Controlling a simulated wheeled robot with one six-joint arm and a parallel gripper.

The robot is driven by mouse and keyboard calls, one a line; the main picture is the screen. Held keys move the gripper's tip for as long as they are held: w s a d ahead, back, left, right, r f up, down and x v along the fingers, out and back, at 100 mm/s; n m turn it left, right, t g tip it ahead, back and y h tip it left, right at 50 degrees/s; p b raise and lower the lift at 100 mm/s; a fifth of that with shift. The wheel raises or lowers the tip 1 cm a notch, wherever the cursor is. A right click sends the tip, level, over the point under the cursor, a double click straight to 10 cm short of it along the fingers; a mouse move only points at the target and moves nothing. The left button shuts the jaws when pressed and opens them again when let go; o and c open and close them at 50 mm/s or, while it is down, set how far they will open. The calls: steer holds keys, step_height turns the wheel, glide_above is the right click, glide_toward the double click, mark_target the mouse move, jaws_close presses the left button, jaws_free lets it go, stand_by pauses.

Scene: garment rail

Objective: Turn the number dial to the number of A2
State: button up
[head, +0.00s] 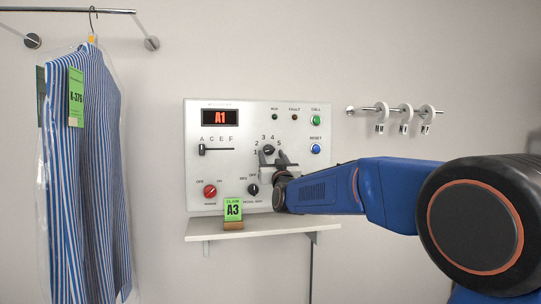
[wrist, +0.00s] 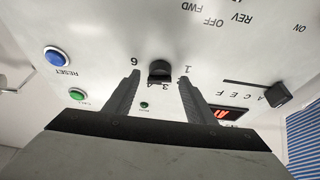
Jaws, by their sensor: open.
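The number dial (head: 268,150) is a small black knob on the white control panel, ringed by printed numbers. In the wrist view, which is upside down, the dial (wrist: 160,69) sits between my open fingertips, with a gap on each side. Where its pointer aims is hard to tell. My gripper (head: 274,160) is open just in front of the panel, below the dial in the head view. The red display (head: 220,118) reads A1.
The panel also has a letter slider (head: 202,149), a red knob (head: 210,190), a black mode knob (head: 252,189), a green call button (head: 315,120) and a blue reset button (head: 315,148). A shelf (head: 270,232) juts out below. Bagged striped garments (head: 85,170) hang left.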

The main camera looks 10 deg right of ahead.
mark_target(269, 150)
steer(key=shift+x, duration=1.15)
steer(key=shift+c, duration=0.6)
steer(key=c, duration=0.9)
steer(key=shift+m, duration=0.4)
steer(key=m+h, duration=0.1)
steer(key=m, duration=0.1)
steer(key=m+h, duration=0.1)
steer(key=m, duration=0.1)
steer(key=m+h, duration=0.1)
steer(key=m, duration=0.1)
steer(key=shift+a, duration=0.3)
steer(key=shift+r+m+g+h, duration=0.1)
steer(key=shift+m+g+h, duration=0.45)
steer(key=shift+m, duration=0.55)
steer(key=shift+m+g+h, duration=0.35)
steer(key=shift+m+h, duration=0.4)
steer(key=shift+m, duration=0.35)
